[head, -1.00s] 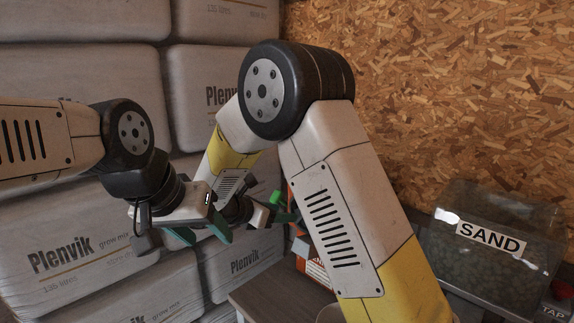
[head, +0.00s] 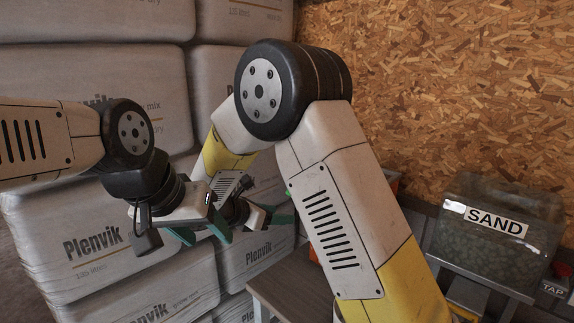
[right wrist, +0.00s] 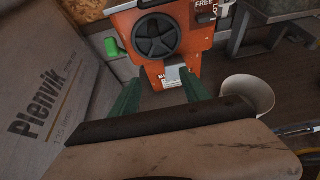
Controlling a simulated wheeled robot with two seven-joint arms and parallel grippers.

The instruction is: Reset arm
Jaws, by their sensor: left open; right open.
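My left gripper (head: 204,233) hangs at the left of the head view, its green fingers spread and empty in front of the stacked bags. My right arm bends across the middle of the head view. My right gripper (head: 272,216) is partly hidden behind that arm in the head view. In the right wrist view my right gripper (right wrist: 162,92) has its two green fingers apart with nothing held between them. It faces an orange machine (right wrist: 188,58) with a black round part and a green knob (right wrist: 112,46).
Stacked grey Plenvik bags (head: 95,245) fill the left side. A clear SAND container (head: 495,235) stands at the right. A table (head: 290,290) lies below my right arm. A white round container (right wrist: 248,92) stands right of my right gripper's fingers.

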